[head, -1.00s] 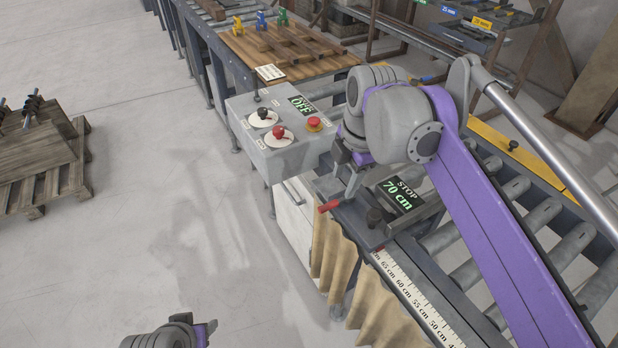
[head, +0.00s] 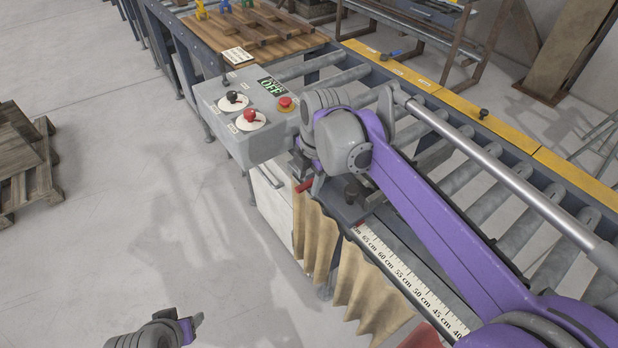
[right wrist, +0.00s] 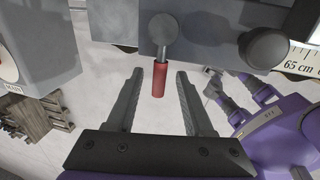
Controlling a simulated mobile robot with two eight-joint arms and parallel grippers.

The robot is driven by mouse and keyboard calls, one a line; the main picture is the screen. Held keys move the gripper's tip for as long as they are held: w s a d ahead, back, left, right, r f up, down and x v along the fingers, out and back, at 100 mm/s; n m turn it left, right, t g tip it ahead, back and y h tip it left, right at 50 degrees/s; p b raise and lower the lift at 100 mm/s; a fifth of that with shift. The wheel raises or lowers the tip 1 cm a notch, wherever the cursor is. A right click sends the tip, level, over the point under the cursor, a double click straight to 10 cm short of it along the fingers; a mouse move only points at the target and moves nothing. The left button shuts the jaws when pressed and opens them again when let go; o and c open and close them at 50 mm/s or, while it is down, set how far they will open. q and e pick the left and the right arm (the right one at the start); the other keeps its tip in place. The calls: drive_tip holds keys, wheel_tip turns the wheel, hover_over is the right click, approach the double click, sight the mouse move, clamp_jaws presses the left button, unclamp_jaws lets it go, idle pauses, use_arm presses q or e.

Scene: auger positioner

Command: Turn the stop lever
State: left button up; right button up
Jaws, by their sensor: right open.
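The stop lever (head: 304,185) has a red handle and shows only partly in the head view, beside my right gripper (head: 314,186). In the right wrist view the lever's red handle (right wrist: 159,80) hangs down from a grey round pivot on the stop block (right wrist: 210,30). My right gripper (right wrist: 157,73) is open, with its two fingertips to either side of the handle's lower part in that picture and no visible contact. The stop's display is hidden behind my right arm. My left gripper (head: 192,326) shows partly at the bottom left, apart from everything; its jaws cannot be made out.
A grey control box (head: 245,125) with two dials and a red button stands just left of the lever. A dark round knob (right wrist: 263,48) sits right of the lever. A ruler (head: 405,275) runs along the roller conveyor (head: 480,170).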

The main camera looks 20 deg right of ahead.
clamp_jaws()
idle(1.4)
